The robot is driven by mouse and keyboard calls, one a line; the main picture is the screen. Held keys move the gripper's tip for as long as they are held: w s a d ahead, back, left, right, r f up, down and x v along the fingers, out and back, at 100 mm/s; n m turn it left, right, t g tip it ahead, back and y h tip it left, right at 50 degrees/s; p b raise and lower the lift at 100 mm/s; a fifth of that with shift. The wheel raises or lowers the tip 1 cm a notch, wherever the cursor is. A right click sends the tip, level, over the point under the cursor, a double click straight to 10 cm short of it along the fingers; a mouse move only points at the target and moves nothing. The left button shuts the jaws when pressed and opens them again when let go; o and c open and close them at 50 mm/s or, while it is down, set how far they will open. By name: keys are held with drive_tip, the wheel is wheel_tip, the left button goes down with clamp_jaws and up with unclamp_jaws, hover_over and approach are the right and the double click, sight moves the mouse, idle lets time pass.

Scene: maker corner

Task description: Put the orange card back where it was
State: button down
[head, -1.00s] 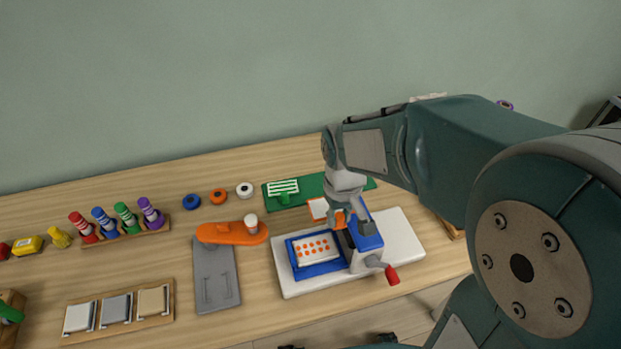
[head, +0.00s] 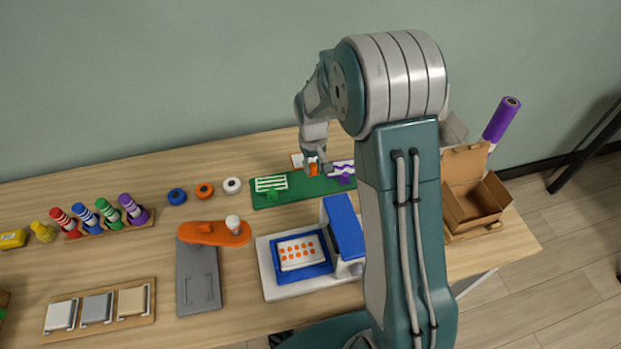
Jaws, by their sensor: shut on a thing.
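The orange card, a white panel with an orange edge (head: 297,160) and an orange grip, is at the back edge of the long green board (head: 291,197). My gripper (head: 315,169) is shut on its orange grip, pointing down over the board. The card is between the green-striped card (head: 270,184) on the left and the purple-patterned card (head: 341,168) on the right. My gripper hides part of the card. I cannot tell whether the card touches the board or hangs just above it.
A blue press (head: 343,228) with an orange-dotted card in its tray stands in front, partly behind my arm. An orange lever-like tool (head: 214,233) lies to the left. An open cardboard box (head: 474,202) is at the right. Tape rolls (head: 204,190) sit left of the board.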

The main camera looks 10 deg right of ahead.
sight(313, 188)
drive_tip(key=f, duration=0.3)
drive_tip(key=shift+a+f, duration=0.15)
drive_tip(key=shift+a, duration=0.15)
drive_tip(key=f, duration=0.1)
drive_tip(key=d+f, duration=0.1)
drive_tip(key=f, duration=0.1)
drive_tip(key=shift+f, duration=0.25)
drive_tip(key=shift+a, duration=0.1)
drive_tip(key=shift+a, duration=0.1)
drive_tip(key=c, duration=0.5)
unclamp_jaws()
drive_tip(key=shift+a, duration=0.15)
